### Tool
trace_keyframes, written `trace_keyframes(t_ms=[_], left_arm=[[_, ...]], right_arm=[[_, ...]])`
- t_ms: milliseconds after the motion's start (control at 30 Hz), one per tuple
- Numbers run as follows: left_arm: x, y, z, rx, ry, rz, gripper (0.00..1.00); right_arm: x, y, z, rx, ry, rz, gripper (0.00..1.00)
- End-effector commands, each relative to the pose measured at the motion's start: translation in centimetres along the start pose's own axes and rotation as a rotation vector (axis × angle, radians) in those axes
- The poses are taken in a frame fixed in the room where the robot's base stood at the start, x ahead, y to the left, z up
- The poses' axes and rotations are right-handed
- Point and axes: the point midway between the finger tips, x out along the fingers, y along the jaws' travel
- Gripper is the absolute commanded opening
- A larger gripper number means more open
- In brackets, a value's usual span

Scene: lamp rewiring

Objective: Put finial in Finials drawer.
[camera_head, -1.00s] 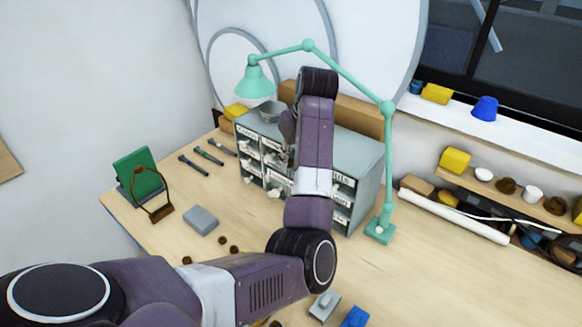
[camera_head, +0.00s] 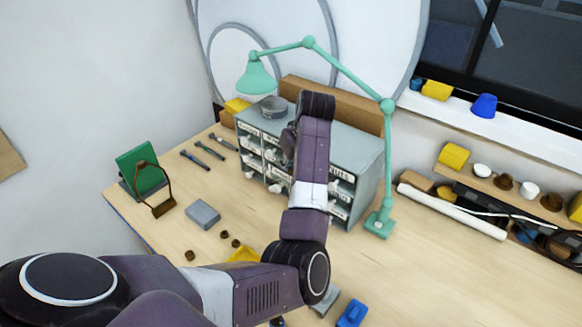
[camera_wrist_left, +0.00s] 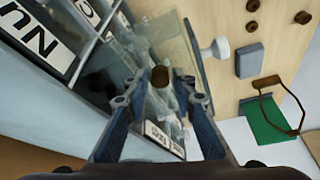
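A small brown finial (camera_wrist_left: 159,76) sits between the fingertips of my left gripper (camera_wrist_left: 159,84) in the left wrist view. The fingers appear closed on it. Beneath it is a clear, pulled-out drawer (camera_wrist_left: 172,42) with a white knob (camera_wrist_left: 215,48). I cannot tell whether the finial is inside the drawer or just above it. In the head view my arm hides most of the gripper, and the drawer labels are too small to read. My right gripper is out of view.
A teal lamp (camera_head: 388,150) stands right of the cabinet. Several small brown pieces (camera_head: 189,255), a grey block (camera_head: 203,213) and a green board (camera_head: 140,170) lie or stand on the left. Tools (camera_head: 208,150) lie left of the cabinet. The table right of my arm is mostly clear.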

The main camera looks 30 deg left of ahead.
Motion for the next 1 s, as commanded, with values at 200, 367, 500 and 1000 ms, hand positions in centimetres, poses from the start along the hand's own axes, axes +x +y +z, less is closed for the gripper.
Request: trace_keyframes(t_ms=[200, 367, 500, 1000], left_arm=[[-0.3, 0.0, -0.1, 0.0, 0.0, 0.001, 0.24], [-1.9, 0.1, -0.1, -0.002, 0.003, 0.005, 0.24], [-4.8, 0.1, -0.1, -0.003, 0.004, 0.006, 0.24], [-12.2, 0.0, -0.1, -0.001, -0.001, 0.002, 0.24]], right_arm=[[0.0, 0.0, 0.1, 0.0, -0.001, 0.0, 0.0], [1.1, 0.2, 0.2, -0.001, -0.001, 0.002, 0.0], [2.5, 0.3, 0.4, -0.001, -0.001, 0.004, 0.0], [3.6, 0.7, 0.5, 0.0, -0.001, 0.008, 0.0]])
